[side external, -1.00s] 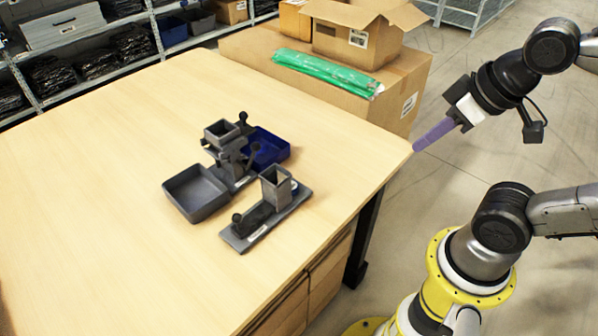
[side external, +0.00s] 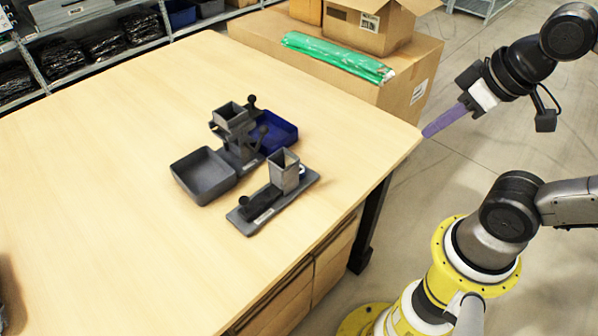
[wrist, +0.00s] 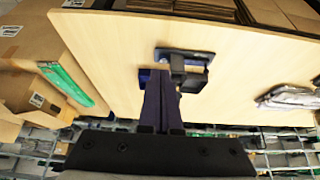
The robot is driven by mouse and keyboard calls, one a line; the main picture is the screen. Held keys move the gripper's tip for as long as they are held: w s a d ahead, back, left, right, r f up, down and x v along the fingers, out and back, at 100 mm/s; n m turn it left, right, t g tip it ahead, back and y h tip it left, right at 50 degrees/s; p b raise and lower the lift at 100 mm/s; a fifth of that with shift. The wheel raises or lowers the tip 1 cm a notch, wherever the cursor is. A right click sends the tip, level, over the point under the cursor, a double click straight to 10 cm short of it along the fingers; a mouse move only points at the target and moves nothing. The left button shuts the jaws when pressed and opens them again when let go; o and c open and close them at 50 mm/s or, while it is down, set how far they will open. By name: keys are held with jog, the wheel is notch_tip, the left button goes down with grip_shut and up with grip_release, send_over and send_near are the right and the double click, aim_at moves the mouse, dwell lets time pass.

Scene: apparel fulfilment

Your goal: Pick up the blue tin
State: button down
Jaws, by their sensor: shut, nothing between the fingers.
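A shallow, square, dark blue tin (side external: 277,132) sits on the wooden table in the side view, behind and right of a grey stand with a hopper (side external: 232,118). In the wrist view only a sliver of blue (wrist: 144,75) shows beside my fingers, which hide most of that area. My gripper (side external: 428,133) has purple fingers, is shut and empty, and appears near the table's right corner in the side view, well apart from the tin. Its closed fingers also show in the wrist view (wrist: 160,92).
A grey square tray (side external: 203,176) lies left of the stand. A second grey fixture (side external: 272,194) stands in front. Cardboard boxes (side external: 415,62) with a green package (side external: 338,57) stand behind the table. A grey plastic bag (wrist: 288,98) shows at right in the wrist view. Much of the tabletop is clear.

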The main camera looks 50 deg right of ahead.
jog(key=shift+c, duration=1.3)
grip_release()
